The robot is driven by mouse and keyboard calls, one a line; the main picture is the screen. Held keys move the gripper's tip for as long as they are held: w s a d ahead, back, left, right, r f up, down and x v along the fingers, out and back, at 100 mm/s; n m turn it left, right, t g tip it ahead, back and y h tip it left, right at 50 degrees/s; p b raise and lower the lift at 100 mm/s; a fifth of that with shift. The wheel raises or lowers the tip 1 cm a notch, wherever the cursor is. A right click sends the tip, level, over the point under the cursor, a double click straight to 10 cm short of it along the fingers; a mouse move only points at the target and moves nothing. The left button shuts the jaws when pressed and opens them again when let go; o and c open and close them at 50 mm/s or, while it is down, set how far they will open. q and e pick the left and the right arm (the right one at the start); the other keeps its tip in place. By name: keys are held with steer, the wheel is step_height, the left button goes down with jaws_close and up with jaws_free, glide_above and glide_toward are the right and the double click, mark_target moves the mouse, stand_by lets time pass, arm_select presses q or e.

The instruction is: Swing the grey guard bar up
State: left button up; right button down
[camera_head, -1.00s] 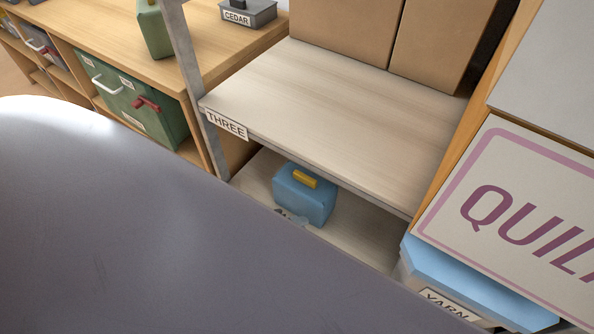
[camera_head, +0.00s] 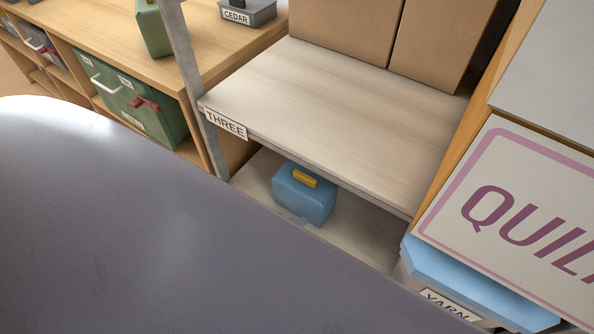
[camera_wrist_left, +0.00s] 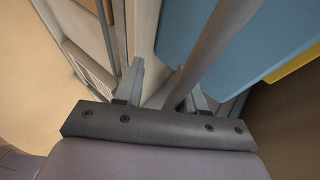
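A grey bar (camera_wrist_left: 215,45), which looks like the guard bar, runs diagonally from the top of the left wrist view down to my left gripper (camera_wrist_left: 158,72). Its lower end passes between the two fingers, close to the right finger and partly covering it. A gap shows between the bar and the left finger, so the gripper looks open. In the head view I cannot make out the bar; my own large grey arm link hides the lower left. A small bluish-grey piece shows in front of the blue case and may be a fingertip. My right gripper is not in view.
The blue case (camera_head: 305,196) with a yellow handle stands on the lower shelf (camera_head: 360,236), under the shelf labelled THREE (camera_head: 330,100). A blue-lidded YARN box (camera_head: 470,285) and a QUIL-lettered panel (camera_head: 520,215) stand to the right. A green bin (camera_head: 130,100) is at left.

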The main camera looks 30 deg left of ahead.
arm_select(q)
steer(key=shift+w+r, duration=0.15)
steer(key=shift+r, duration=0.1)
steer(key=p+v, duration=0.2)
steer(key=v, duration=0.5)
